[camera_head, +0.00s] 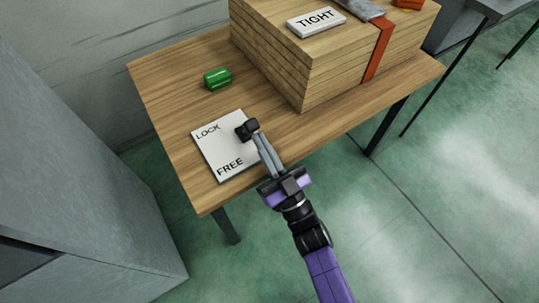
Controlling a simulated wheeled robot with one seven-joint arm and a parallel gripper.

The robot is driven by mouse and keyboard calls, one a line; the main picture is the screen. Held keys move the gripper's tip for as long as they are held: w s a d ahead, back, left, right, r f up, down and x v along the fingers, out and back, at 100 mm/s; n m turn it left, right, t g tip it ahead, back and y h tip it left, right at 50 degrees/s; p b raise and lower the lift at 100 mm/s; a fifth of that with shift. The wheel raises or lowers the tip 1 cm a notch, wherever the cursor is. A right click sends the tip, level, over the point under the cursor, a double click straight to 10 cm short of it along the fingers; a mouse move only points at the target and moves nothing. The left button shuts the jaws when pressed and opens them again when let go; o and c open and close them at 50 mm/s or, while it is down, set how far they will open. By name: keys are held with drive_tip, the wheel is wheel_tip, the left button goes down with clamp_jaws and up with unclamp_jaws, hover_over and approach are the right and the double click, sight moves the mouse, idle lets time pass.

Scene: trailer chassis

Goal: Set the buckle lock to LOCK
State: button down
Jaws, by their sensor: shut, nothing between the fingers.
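A white plate (219,153) lies on the near left part of the wooden table. It has the word LOCK at its upper left and FREE at its lower edge. My gripper (250,130) is shut and empty, with its dark fingertips over the plate's upper right edge, to the right of the word LOCK. I cannot tell whether the fingertips touch the plate. No separate buckle lock lever shows clearly; the fingertips may hide it. An orange strap (377,52) with a grey metal piece (361,9) runs over a wooden stack.
The wooden stack (305,70) fills the back right of the table (170,85) and bears a TIGHT sign (316,22). A green block (217,79) lies beyond the plate. A grey cabinet (75,170) stands at the left. The table between plate and green block is clear.

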sight(252, 120)
drive_tip(key=shift+w+a+r+p, duration=0.1)
drive_tip(key=shift+r+p, duration=0.15)
drive_tip(key=shift+p, duration=0.2)
drive_tip(key=shift+r+p, duration=0.35)
drive_tip(key=shift+p, duration=0.7)
drive_tip(key=p, duration=0.2)
drive_tip(key=r+g+h+p, duration=0.1)
drive_tip(key=p, duration=0.1)
drive_tip(key=shift+w+a+r+p, duration=0.2)
drive_tip(key=shift+w+p, duration=0.1)
drive_tip(key=shift+p, duration=0.1)
drive_tip(key=w+r+g+h+p, duration=0.1)
drive_tip(key=g+p, duration=0.1)
drive_tip(key=p, duration=0.5)
drive_tip(key=a+r+g+h+p, duration=0.1)
drive_tip(key=p, duration=0.6)
drive_tip(key=shift+w+a+g, duration=0.1)
drive_tip(key=shift+w+g, duration=0.3)
drive_tip(key=w+g+h+p, duration=0.1)
drive_tip(key=p, duration=0.4)
drive_tip(key=shift+w+a+g, duration=0.15)
drive_tip(key=shift+a+g, duration=0.25)
drive_tip(key=shift+w+a+p, duration=0.3)
drive_tip(key=shift+w+p, duration=0.15)
drive_tip(key=shift+p, duration=0.45)
drive_tip(key=shift+x, duration=1.05)
drive_tip(key=shift+r, duration=0.2)
drive_tip(key=shift+w+a+r, duration=0.15)
drive_tip(key=shift+w+r, duration=0.05)
